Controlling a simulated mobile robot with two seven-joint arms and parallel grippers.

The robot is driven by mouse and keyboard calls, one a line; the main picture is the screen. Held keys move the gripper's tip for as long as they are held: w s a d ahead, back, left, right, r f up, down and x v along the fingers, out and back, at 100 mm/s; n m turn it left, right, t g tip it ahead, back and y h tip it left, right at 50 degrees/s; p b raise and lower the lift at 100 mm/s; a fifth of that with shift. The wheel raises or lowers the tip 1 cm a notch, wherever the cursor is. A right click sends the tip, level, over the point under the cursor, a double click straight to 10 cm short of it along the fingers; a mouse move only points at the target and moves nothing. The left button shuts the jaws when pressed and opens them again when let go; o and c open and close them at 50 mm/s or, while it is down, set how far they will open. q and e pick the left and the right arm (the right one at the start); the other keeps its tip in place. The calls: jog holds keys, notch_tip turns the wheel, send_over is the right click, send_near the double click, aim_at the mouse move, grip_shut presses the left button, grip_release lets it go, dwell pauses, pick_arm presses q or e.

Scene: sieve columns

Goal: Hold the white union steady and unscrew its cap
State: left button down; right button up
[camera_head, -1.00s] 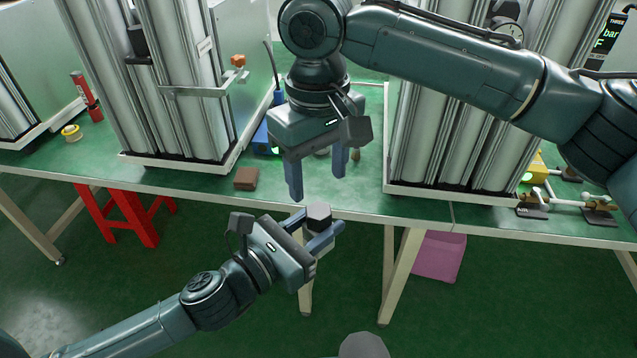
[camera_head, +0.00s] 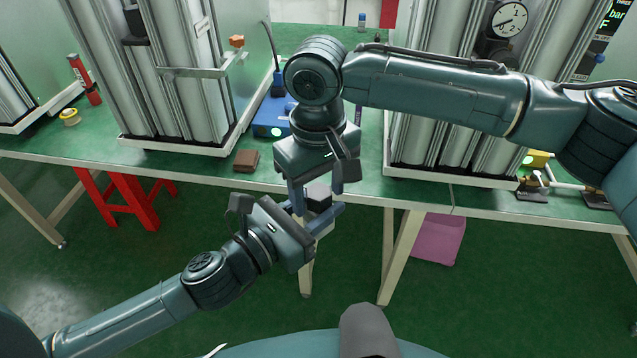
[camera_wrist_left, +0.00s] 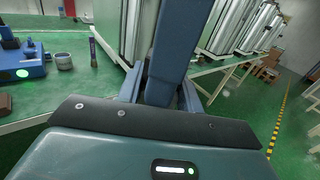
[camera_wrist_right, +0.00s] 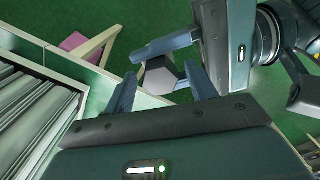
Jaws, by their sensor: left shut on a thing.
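My left gripper (camera_head: 331,214) is shut on the union's body, below the cap. My right gripper (camera_head: 316,203) points down from above, its fingers on either side of the cap. In the right wrist view the cap (camera_wrist_right: 160,76) lies between the right fingers (camera_wrist_right: 160,90), with gaps on both sides, so that gripper is open. In the left wrist view a blue right finger (camera_wrist_left: 172,50) blocks the middle and hides the union.
The green table (camera_head: 215,172) runs across behind the grippers. A brown block (camera_head: 246,160) and a blue device (camera_head: 270,118) stand on it. Sieve columns rise at left (camera_head: 175,80) and right (camera_head: 440,110). A pink bin (camera_head: 439,240) is under the table.

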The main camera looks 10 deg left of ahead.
jog(key=c, duration=1)
jog(key=n, duration=0.3)
jog(key=shift+c, duration=0.2)
jog(key=o, duration=1.1)
jog(key=shift+r, duration=0.1)
